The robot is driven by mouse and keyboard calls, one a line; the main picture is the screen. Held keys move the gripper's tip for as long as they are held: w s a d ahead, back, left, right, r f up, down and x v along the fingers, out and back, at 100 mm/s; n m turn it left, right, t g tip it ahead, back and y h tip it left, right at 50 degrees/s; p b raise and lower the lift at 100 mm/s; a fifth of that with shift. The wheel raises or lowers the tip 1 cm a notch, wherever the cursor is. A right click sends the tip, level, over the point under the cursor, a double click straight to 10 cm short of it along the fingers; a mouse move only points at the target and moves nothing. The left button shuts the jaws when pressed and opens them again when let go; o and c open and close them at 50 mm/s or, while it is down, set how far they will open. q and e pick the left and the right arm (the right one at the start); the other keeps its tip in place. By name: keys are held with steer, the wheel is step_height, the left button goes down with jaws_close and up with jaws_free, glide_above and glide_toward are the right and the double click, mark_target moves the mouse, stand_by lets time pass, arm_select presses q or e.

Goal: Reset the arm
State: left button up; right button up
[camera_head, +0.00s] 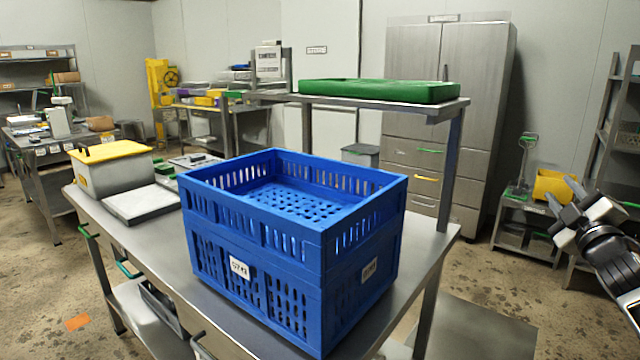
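My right gripper (562,192) is at the right edge of the head view, with its black and grey arm coming in from the lower right. Its two fingertips point up and left with a gap between them, and nothing shows between them. It hangs in free air, well to the right of the table and apart from the blue crate. My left gripper and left arm are not in view.
A blue slotted crate stack (285,245), empty on top, stands on the steel table (235,325). A green tray (380,91) lies on the raised shelf. A yellow-lidded box (112,172) stands at left. A small stand (527,230) with a yellow bin (556,186) is behind my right gripper.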

step_height(320, 180, down, 8)
steer(key=d+m+g+h, duration=0.3)
steer(key=m+g, duration=0.2)
steer(key=m, duration=0.3)
steer(key=s+a+f+n+g+y, duration=0.15)
steer(key=s+a+f, duration=0.25)
steer(key=a+f, duration=0.4)
steer(key=s+a+f+y, duration=0.35)
steer(key=a+f, duration=0.25)
steer(key=f, duration=0.4)
steer(key=s+a+f+g+y, duration=0.1)
steer(key=s+a+f, duration=0.3)
steer(key=s+a, duration=0.3)
steer(key=s+a+f+m+g+y, duration=0.1)
steer(key=s+a+f+g, duration=0.1)
steer(key=s+a+f, duration=0.2)
steer(key=s+a+f+m+g+y, duration=0.1)
steer(key=s+a+f, duration=0.3)
steer(key=s+a, duration=0.5)
steer(key=s, duration=0.7)
steer(key=shift+a, duration=0.4)
steer(key=shift+m, duration=0.25)
